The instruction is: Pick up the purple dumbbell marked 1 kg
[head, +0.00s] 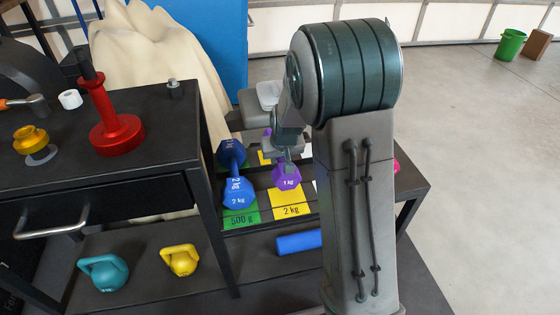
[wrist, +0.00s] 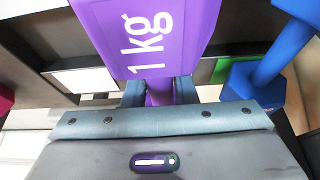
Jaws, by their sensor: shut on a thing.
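The purple dumbbell marked 1 kg (head: 286,177) is in the head view, over the rack shelf by the yellow 2 kg label. Its near head, with the white "1 kg" text, faces the camera. My gripper (head: 287,156) is above and behind that head, partly hidden by my own arm. In the wrist view the purple dumbbell (wrist: 145,35) fills the top middle, and its handle sits between the fingers of my gripper (wrist: 160,93). The gripper is shut on the handle. I cannot tell for sure whether the dumbbell touches the shelf.
A blue 2 kg dumbbell (head: 237,190) stands close on the left, by the green 500 g label (head: 241,217). A yellow 2 kg label (head: 291,204) lies below. Teal (head: 104,272) and yellow (head: 180,260) kettlebells sit lower left. A black table (head: 170,125) stands left. Floor at right is open.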

